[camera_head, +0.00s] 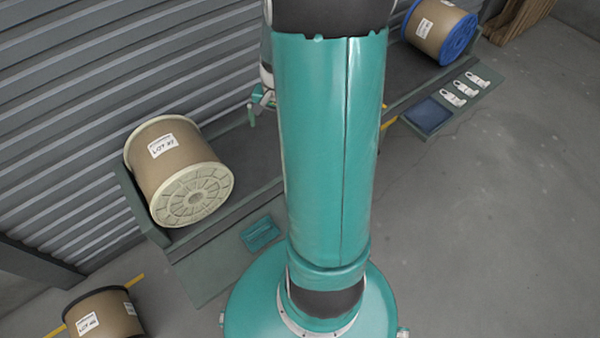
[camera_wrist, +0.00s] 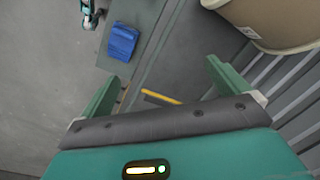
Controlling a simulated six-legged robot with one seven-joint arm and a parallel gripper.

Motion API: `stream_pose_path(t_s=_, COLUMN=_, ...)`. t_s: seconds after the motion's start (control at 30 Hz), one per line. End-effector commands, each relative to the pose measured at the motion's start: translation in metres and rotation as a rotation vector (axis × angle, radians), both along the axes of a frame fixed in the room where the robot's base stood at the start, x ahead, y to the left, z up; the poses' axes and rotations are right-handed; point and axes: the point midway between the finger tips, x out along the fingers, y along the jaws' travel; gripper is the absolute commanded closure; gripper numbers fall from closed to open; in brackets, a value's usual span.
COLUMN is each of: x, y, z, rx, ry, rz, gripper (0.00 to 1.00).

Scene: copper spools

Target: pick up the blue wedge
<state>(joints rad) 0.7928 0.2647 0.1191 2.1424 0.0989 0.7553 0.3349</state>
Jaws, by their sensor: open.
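The blue wedge (camera_wrist: 122,42) lies on a grey-green plate (camera_wrist: 158,18) in the upper left of the wrist view, near the plate's end.
A spool with cream flanges (camera_head: 170,173) stands beside the plate, and a spool also fills the wrist view's upper right (camera_wrist: 275,20). A blue-flanged spool (camera_head: 440,28), white clamps (camera_head: 464,88) and a dark blue pad (camera_head: 427,116) are at upper right. The floor at right is clear.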

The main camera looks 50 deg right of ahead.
Motion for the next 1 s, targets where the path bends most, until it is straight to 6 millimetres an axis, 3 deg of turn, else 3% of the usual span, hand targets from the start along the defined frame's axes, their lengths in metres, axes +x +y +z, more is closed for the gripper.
stream_pose_path(t_s=0.03, x=-0.009, y=-0.018, z=-0.023, rx=0.034, ry=0.022, rz=-0.073, gripper=0.00)
stream_pose_path(t_s=0.2, x=-0.041, y=-0.063, z=-0.092, rx=0.139, ry=0.072, rz=-0.300, gripper=0.00)
stream_pose_path(t_s=0.4, x=-0.084, y=-0.094, z=-0.170, rx=0.261, ry=0.112, rz=-0.546, gripper=0.00)
stream_pose_path(t_s=0.5, x=-0.098, y=-0.100, z=-0.196, rx=0.302, ry=0.122, rz=-0.627, gripper=0.00)
stream_pose_path(t_s=0.63, x=-0.108, y=-0.102, z=-0.213, rx=0.330, ry=0.128, rz=-0.679, gripper=0.00)
stream_pose_path(t_s=0.77, x=-0.108, y=-0.098, z=-0.227, rx=0.335, ry=0.131, rz=-0.689, gripper=0.00)
stream_pose_path(t_s=1.0, x=-0.104, y=-0.079, z=-0.270, rx=0.335, ry=0.132, rz=-0.683, gripper=0.00)
